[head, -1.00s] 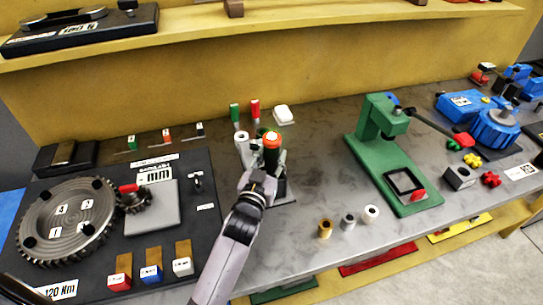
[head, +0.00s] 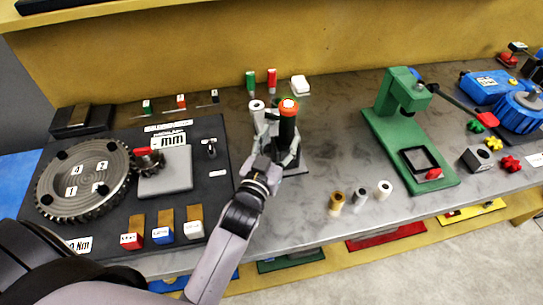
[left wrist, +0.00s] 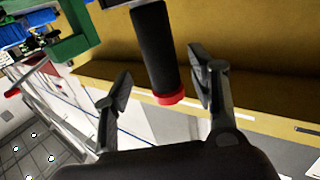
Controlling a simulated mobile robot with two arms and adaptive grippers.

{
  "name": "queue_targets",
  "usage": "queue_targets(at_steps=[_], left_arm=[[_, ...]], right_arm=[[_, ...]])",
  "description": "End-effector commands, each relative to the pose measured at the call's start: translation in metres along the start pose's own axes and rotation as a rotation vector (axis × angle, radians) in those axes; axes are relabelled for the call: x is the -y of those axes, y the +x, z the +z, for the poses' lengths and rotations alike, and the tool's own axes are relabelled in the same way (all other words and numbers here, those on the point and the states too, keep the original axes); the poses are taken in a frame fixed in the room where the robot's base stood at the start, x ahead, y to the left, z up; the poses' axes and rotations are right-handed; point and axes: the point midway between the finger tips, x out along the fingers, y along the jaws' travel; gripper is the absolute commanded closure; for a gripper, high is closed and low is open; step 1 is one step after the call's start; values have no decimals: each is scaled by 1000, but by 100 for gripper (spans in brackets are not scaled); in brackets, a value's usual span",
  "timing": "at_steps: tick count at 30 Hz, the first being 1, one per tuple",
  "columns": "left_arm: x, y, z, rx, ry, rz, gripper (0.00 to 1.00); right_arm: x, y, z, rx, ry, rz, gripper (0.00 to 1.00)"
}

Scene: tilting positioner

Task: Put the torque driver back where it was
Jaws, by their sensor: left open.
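The torque driver (head: 287,128) has a black handle with an orange-red end. In the head view it stands upright over a dark base plate (head: 294,171) on the bench. Its lower end is hidden by my gripper. My left gripper (head: 279,147) is open, with its fingers on either side of the driver. In the left wrist view the black handle (left wrist: 156,50) with its red end comes between the spread fingers (left wrist: 160,72), with a gap on each side. My right gripper is not in view.
A white hollow cylinder (head: 257,107) stands close left of the driver. Green (head: 250,80) and red (head: 272,80) handles stand behind. A green press (head: 398,97) is to the right, with small bushings (head: 360,196) in front. A dark gear board (head: 115,215) lies left.

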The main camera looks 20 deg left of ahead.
Motion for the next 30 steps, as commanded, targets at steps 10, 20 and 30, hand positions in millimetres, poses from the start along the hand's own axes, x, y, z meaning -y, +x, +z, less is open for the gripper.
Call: queue_targets(at_steps=[10,20,30], left_arm=[[0,-54,1,0,-1,0,47],[0,-58,0,-1,-1,0,47],[0,-58,0,-1,-1,0,47]], right_arm=[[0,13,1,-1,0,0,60],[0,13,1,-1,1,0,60],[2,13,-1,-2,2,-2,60]])
